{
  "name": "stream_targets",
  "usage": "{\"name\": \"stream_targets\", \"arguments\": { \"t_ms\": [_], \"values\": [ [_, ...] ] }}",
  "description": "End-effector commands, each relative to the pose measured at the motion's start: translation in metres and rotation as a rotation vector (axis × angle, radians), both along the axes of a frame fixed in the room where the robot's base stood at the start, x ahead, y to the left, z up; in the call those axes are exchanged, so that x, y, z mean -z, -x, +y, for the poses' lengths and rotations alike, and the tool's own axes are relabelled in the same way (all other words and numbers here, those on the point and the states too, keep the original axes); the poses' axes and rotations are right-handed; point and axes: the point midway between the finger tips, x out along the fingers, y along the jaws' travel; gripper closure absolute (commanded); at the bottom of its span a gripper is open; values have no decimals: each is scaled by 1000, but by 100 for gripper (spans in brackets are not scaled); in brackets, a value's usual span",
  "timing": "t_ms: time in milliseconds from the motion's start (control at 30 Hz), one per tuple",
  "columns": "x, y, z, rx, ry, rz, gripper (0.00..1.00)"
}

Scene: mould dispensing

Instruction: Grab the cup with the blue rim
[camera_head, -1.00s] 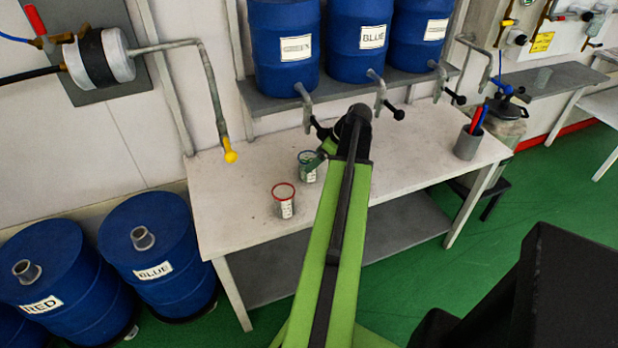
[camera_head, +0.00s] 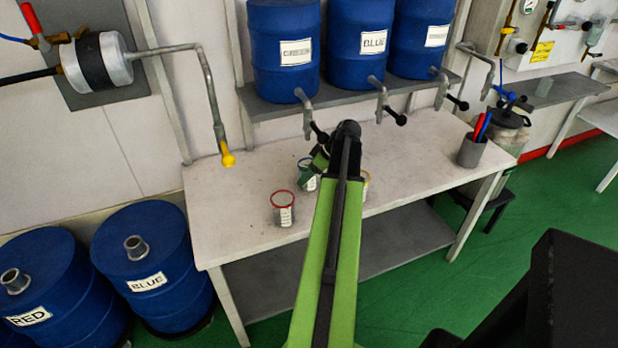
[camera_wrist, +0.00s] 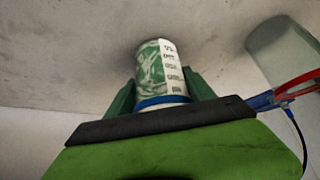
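In the wrist view a cup with a blue rim (camera_wrist: 160,101) and a white and green label stands between the two green fingers of my gripper (camera_wrist: 161,82). One finger is on each side, close to the cup's wall. I cannot tell whether they press on it. In the head view my gripper (camera_head: 322,158) is over the white table (camera_head: 235,185), mostly behind my arm.
A red-rimmed cup (camera_head: 283,207) stands nearest the front; a cup with a label (camera_head: 306,176) is beside my gripper. A yellow-rimmed cup (camera_head: 366,184) shows partly behind my arm. Taps (camera_head: 383,101) hang above the table. A pen holder (camera_head: 470,151) is at the right.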

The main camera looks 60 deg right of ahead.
Motion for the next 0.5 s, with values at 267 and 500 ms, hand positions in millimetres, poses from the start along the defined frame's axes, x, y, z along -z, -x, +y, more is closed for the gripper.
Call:
{"name": "stream_targets", "arguments": {
  "t_ms": [267,500],
  "values": [
    [0,0,0,0,0,0,76],
    [0,1,0,1,-1,0,100]
  ]
}}
